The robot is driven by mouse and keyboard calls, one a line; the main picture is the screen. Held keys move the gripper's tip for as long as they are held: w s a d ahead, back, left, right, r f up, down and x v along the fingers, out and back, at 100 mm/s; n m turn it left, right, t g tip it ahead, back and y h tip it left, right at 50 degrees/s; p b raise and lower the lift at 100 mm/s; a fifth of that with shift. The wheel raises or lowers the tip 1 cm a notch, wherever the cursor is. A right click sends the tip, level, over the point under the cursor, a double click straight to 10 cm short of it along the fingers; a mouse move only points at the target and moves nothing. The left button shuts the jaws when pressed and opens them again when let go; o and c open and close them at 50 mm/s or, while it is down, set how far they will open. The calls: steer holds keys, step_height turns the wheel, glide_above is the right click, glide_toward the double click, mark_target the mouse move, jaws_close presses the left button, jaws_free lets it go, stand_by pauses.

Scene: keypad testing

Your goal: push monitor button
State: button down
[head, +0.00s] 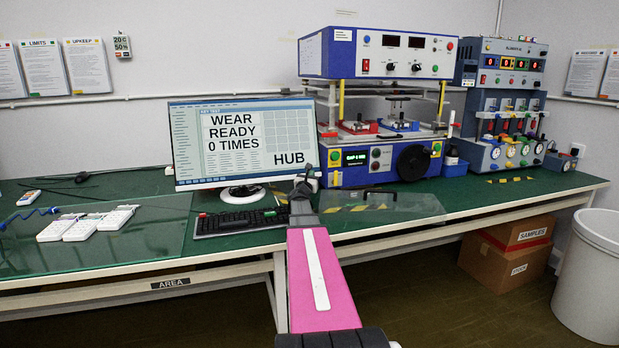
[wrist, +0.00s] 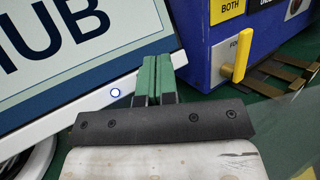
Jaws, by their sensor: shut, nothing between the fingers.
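The monitor (head: 222,178) stands on the green bench and reads "WEAR READY 0 TIMES" and "HUB". In the wrist view, the lower right corner of the monitor (wrist: 152,68) fills the left side. A small round monitor button (wrist: 115,92), pale with a blue ring, sits on its lower white bezel. My gripper (wrist: 156,58) has its green fingers shut together and empty. The fingertips appear right of the button, overlapping the bezel corner; whether they touch it cannot be told. In the head view my gripper (head: 307,172) is at the monitor's lower right corner. The button cannot be made out there.
A black keyboard (head: 238,222) lies in front of the monitor. A blue test machine (head: 362,165) stands close right of my gripper, with a yellow lever (wrist: 243,56) in the wrist view. White keypads (head: 83,228) lie at left on a glass sheet.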

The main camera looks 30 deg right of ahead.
steer(key=shift+s+a+r, duration=0.2)
steer(key=shift+s+r, duration=0.1)
steer(key=shift+s, duration=0.6)
steer(key=shift+s+a+r, duration=0.25)
steer(key=shift+s+r, duration=0.05)
steer(key=shift+s, duration=0.65)
steer(key=shift+s+a+r, duration=0.2)
steer(key=shift+s+r, duration=0.1)
steer(key=shift+s, duration=0.6)
